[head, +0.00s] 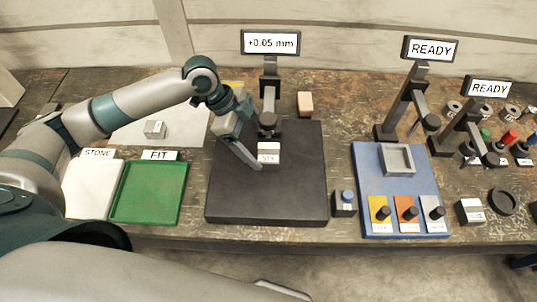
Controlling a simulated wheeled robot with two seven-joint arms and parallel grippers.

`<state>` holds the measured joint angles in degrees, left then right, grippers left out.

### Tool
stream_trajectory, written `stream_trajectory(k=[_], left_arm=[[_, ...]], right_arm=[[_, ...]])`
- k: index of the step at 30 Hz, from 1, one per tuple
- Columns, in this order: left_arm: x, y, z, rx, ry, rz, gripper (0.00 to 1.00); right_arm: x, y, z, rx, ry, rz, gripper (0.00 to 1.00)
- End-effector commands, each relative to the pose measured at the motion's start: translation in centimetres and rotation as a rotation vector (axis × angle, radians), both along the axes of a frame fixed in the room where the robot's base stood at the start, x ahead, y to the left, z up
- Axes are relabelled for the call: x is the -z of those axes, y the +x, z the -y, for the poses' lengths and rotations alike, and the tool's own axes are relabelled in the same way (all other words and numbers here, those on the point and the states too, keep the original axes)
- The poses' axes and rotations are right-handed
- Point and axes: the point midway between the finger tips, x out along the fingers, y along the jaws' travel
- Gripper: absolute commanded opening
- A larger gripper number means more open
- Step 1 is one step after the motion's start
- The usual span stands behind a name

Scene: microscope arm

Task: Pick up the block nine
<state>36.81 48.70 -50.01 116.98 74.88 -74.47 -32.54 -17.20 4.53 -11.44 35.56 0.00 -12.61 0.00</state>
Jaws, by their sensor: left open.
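My left gripper (254,160) reaches down over the black plate (235,205), with its fingers at the left side of a small white-topped block (268,153). It is open, and the block rests on the plate under the gauge tip. The block's front label is small and seems to read "SIX"; I cannot make it out surely. Whether the far finger is beside or behind the block is hidden. A grey block (154,129) lies on the white sheet at the left; its mark is not readable. I cannot tell which block is nine. My right gripper is not in view.
The gauge (270,85) stands behind the plate with a "+0.05 mm" display (270,43). A white STONE tray (93,190) and green FIT tray (150,192) lie left. A blue board (365,190) with knobs and two READY stands are right. A tan block (305,104) lies behind.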

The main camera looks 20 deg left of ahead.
Motion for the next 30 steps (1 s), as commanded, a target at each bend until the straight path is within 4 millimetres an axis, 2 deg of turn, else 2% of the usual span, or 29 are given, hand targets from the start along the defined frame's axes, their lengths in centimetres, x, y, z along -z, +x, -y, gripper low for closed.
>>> stream_trajectory(k=[7, 13, 28, 29, 30], left_arm=[[1.7, 0.3, 1.8, 0.000, -0.001, -0.004, 0.82], [3.7, 0.4, 2.6, 0.000, 0.000, -0.001, 0.82], [3.9, 0.4, 2.7, 0.000, 0.001, 0.000, 0.82], [3.9, 0.4, 2.7, 0.000, 0.001, 0.000, 0.77], [3.9, 0.4, 2.6, 0.000, 0.001, 0.000, 0.68]], right_arm=[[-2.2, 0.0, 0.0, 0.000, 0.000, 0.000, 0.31], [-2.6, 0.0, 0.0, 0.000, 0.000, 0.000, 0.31], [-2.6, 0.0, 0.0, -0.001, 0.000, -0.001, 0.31], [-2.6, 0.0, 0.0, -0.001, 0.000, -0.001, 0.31], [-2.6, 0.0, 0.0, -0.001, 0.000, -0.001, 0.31]])
